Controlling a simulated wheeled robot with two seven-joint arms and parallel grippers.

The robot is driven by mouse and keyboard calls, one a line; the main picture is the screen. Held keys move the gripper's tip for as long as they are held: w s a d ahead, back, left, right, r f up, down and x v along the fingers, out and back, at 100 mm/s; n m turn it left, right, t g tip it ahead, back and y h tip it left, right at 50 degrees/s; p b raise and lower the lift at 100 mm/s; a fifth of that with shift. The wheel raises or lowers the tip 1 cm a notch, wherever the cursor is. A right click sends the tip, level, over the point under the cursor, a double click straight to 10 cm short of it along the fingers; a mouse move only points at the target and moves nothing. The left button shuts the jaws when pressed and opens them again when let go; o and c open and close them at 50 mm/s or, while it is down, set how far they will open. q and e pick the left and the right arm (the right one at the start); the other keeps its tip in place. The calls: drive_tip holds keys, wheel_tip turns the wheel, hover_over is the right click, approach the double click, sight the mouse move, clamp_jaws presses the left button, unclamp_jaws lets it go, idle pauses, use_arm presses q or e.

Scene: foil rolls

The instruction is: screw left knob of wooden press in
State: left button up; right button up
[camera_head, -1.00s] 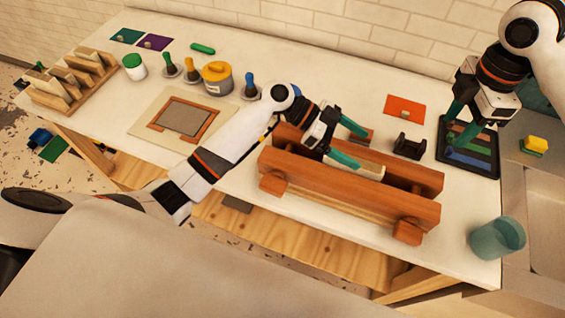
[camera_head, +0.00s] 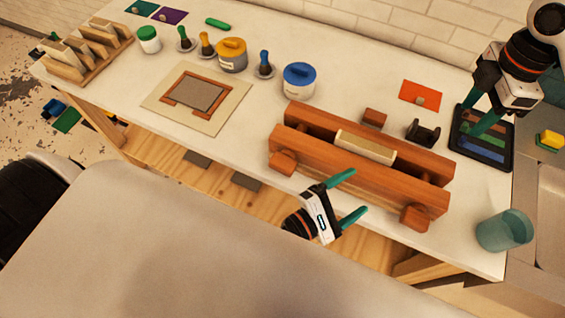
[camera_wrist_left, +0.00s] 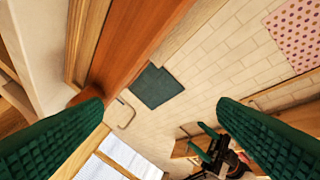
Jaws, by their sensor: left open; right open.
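The wooden press (camera_head: 355,170) stands at the table's front edge, two long reddish-brown beams with a pale block (camera_head: 365,147) between them. Its left knob (camera_head: 283,162) sticks out of the front beam's left end, and its right knob (camera_head: 414,217) out of the right end. My left gripper (camera_head: 358,192) is open and empty in front of the press, between the knobs, with its fingers pointing right. In the left wrist view a brown beam (camera_wrist_left: 135,45) passes above the open green fingers. My right gripper (camera_head: 474,122) is open over the dark tray, away from the press.
The dark tray (camera_head: 482,160) holds coloured strips. A teal cup (camera_head: 503,230) stands at the front right. A black holder (camera_head: 423,132) and a brown block (camera_head: 374,118) stand behind the press. A blue-lidded jar (camera_head: 299,80) stands behind its left end.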

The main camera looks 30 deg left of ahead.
use_arm(q)
drive_tip(key=s+a+f+n+t+y, duration=0.1)
drive_tip(key=s+a+f+n+y, duration=0.15)
drive_tip(key=a+n, duration=0.2)
drive_tip(key=s+a+f+n+t+y, duration=0.1)
drive_tip(key=s+a+f+n+y, duration=0.15)
drive_tip(key=a+n+y, duration=0.2)
drive_tip(key=n+y, duration=0.3)
drive_tip(key=n, duration=0.1)
approach(280, 170)
drive_tip(key=shift+n+t, duration=0.3)
drive_tip(key=shift+t, duration=0.1)
drive_tip(key=w, duration=1.1)
drive_tip(key=shift+w+a+f, duration=0.15)
drive_tip(key=shift+w+f, duration=0.15)
drive_tip(key=shift+f, duration=0.1)
drive_tip(key=c, duration=1)
drive_tip(key=shift+m, duration=0.4)
